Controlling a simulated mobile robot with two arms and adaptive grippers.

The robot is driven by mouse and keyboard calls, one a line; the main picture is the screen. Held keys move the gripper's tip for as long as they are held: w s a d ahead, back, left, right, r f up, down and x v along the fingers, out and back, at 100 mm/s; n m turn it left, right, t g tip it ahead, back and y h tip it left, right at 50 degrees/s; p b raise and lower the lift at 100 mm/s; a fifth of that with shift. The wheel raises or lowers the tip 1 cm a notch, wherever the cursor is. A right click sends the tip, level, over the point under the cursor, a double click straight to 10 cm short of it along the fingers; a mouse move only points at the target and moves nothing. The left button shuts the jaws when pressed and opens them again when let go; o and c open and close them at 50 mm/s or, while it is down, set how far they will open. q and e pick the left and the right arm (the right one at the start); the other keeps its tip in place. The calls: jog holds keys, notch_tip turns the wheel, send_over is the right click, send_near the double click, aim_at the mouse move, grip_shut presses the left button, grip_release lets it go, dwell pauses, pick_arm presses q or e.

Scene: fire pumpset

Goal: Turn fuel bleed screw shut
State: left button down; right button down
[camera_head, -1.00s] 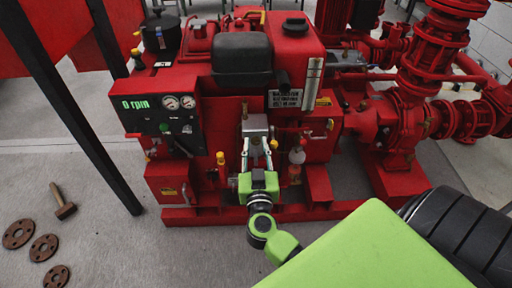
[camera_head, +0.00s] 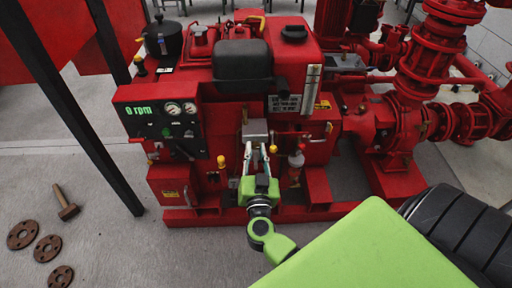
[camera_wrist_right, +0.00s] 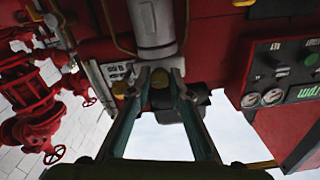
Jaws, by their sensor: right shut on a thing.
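My right gripper (camera_head: 256,148) reaches up to the front of the red engine, just below a grey metal housing (camera_head: 255,127). In the right wrist view its two fingers (camera_wrist_right: 161,76) come together at the lower end of this grey cylindrical housing (camera_wrist_right: 155,25). They are shut on a small brownish-yellow piece (camera_wrist_right: 159,78) between the tips, which I take to be the fuel bleed screw. The fingers hide most of it, and I cannot tell how far it is turned. My left gripper is not in view.
The control panel (camera_head: 160,120) reading 0 rpm is left of the gripper. Yellow-capped fittings (camera_head: 221,161) and a small clear-bodied part (camera_head: 296,160) flank it. Red pump pipework (camera_head: 405,125) stands at the right. Rusty flanges (camera_head: 47,248) and a hammer-like tool (camera_head: 66,204) lie on the floor.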

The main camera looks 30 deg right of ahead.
jog(key=m+p, duration=0.3)
jog(key=m, duration=0.3)
jog(key=shift+a, duration=0.1)
jog(key=m, duration=0.5)
jog(key=shift+m, duration=0.3)
jog(key=m, duration=0.4)
jog(key=shift+r+m, duration=0.1)
jog(key=shift+m, duration=1.1)
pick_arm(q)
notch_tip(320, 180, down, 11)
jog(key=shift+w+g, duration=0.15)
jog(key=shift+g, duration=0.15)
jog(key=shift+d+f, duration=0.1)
pick_arm(e)
jog(key=c, duration=2.1)
grip_release()
jog(key=shift+c, duration=0.2)
